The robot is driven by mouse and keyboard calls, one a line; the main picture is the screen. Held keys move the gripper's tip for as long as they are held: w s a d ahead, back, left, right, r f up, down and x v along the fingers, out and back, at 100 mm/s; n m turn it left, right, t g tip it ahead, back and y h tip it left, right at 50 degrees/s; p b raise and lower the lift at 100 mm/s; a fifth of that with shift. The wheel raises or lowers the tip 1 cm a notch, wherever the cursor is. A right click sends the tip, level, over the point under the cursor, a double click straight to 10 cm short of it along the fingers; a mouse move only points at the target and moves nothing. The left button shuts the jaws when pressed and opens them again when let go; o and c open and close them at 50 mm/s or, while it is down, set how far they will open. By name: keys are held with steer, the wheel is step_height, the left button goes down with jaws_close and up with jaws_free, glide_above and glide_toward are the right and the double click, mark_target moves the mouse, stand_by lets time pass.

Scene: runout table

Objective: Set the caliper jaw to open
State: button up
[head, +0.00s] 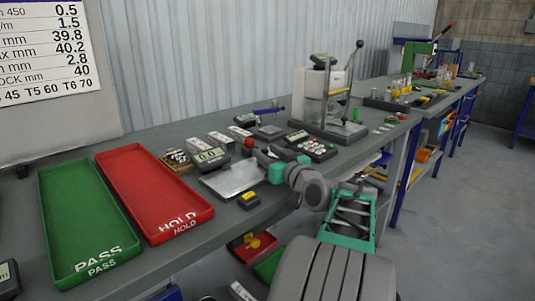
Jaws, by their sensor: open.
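My gripper (262,157), with a teal body and dark fingers, reaches over the middle of the bench from the lower right. Its fingers are small in the head view and point away to the left, close to a red ball knob (249,143). I see nothing held between them. I cannot clearly pick out the caliper or its jaw. A dark device with a lit display (210,156) lies left of the gripper, and a blue-handled item (268,111) lies behind it. I cannot tell whether either is the caliper.
A green PASS tray (48,225) and a red HOLD tray (183,219) lie at the left. A silver plate (233,179) and a small black-and-yellow block (248,200) lie near the front edge. A tall lever stand (345,130) rises behind the gripper.

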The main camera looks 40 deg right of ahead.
jaws_close()
stand_by(0.4)
stand_by(1.0)
